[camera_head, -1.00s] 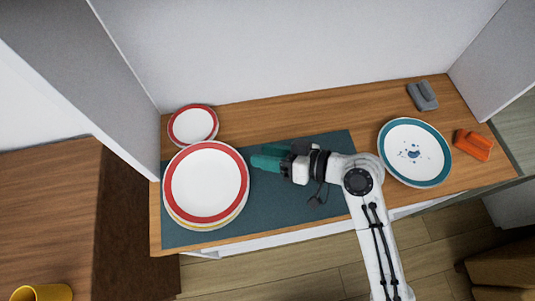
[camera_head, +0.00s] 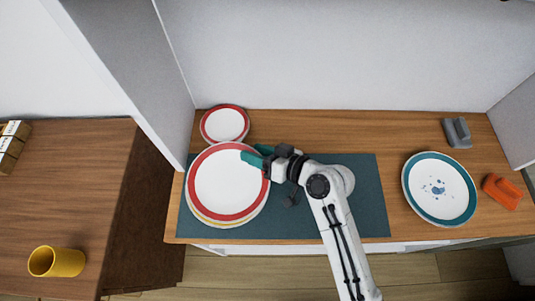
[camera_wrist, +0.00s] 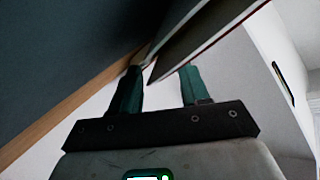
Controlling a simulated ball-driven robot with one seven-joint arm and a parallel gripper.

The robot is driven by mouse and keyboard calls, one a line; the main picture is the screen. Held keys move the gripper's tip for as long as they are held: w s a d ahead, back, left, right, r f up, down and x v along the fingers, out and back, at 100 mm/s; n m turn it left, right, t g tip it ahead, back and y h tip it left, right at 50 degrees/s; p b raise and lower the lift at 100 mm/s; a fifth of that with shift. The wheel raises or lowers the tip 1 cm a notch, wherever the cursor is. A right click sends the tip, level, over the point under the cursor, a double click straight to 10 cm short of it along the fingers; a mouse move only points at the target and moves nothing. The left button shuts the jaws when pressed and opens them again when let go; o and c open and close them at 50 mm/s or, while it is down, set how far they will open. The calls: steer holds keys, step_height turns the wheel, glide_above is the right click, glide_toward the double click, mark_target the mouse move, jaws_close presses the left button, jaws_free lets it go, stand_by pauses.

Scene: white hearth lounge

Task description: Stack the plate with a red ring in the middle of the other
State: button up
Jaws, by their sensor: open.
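A large white plate with a red ring (camera_head: 228,212) lies on top of a yellow-ringed plate (camera_head: 222,224) at the left of the dark mat. A smaller red-ringed plate (camera_head: 224,125) sits behind it, on another plate. A white plate with a teal ring and blue marks (camera_head: 438,190) lies at the right. My gripper (camera_head: 256,155) is open at the large stack's upper right edge. One finger overlaps the red rim in the head view. In the wrist view, plate edges (camera_wrist: 205,43) run toward the space between the fingers (camera_wrist: 160,75); contact cannot be told.
The dark teal mat (camera_head: 365,210) is bare right of the stack, under my arm. A grey object (camera_head: 457,133) and an orange object (camera_head: 502,191) lie at the far right. Walls stand behind and beside the counter (camera_head: 320,135). A yellow mug (camera_head: 57,262) stands on the left cabinet.

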steer(key=shift+a, duration=0.2)
jaws_close()
steer(key=shift+o, duration=0.4)
jaws_free()
steer(key=shift+d, duration=0.1)
steer(key=b+v, duration=0.1)
steer(key=v, duration=0.9)
steer(key=shift+s+d+r, duration=0.1)
steer(key=shift+d, duration=0.15)
